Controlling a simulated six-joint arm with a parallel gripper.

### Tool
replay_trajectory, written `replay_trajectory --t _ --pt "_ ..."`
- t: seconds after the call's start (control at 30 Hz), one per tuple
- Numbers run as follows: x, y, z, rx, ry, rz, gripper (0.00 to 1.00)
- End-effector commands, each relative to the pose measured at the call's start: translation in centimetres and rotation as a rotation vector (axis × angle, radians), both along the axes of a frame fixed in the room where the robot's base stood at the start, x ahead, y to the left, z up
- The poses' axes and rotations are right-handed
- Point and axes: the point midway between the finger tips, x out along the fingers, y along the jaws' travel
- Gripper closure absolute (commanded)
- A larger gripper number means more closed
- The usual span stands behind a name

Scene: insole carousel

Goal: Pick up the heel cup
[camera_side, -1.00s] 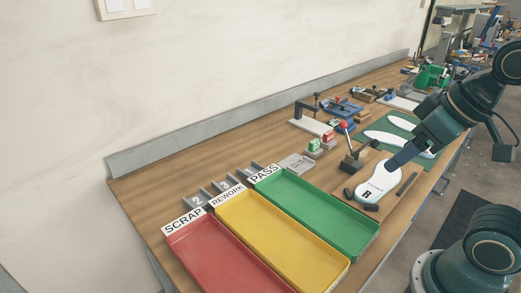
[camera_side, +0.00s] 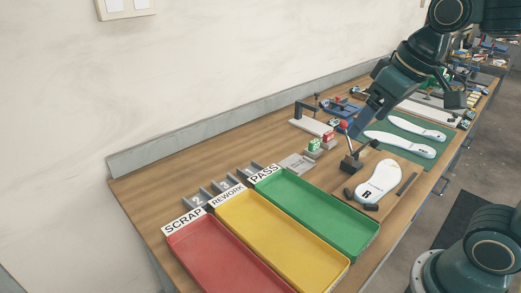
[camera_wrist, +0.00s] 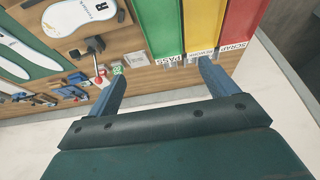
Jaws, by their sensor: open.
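I cannot pick out a heel cup for certain in either view. A white insole marked R (camera_side: 377,181) lies on a fixture board on the bench; it also shows at the upper left of the wrist view (camera_wrist: 82,17). My gripper (camera_side: 364,124) is open and empty, raised above the bench behind the insole in the side view. In the wrist view its two blue fingers (camera_wrist: 150,53) are spread wide with nothing between them. Small fixtures on the bench below are too small to tell apart.
Red (camera_side: 224,258), yellow (camera_side: 282,241) and green (camera_side: 318,214) trays stand at the front, labelled SCRAP, REWORK and PASS. A black lever clamp (camera_side: 351,161) stands beside the insole. More insoles lie on a green mat (camera_side: 432,163). Red and green small blocks (camera_side: 321,143) sit nearby.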

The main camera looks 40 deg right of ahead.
Motion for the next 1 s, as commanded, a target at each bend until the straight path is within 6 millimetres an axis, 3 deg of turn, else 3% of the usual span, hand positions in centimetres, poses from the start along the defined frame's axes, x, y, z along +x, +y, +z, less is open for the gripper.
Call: replay_trajectory --t 0.27,0.53,1.0 --pt "6.4 0.1 0.9 0.0 0.075 0.003 0.15" --pt "12.6 0.2 0.3 -0.001 0.141 0.005 0.15" --pt "22.9 0.3 -4.3 -0.003 0.26 0.01 0.15"
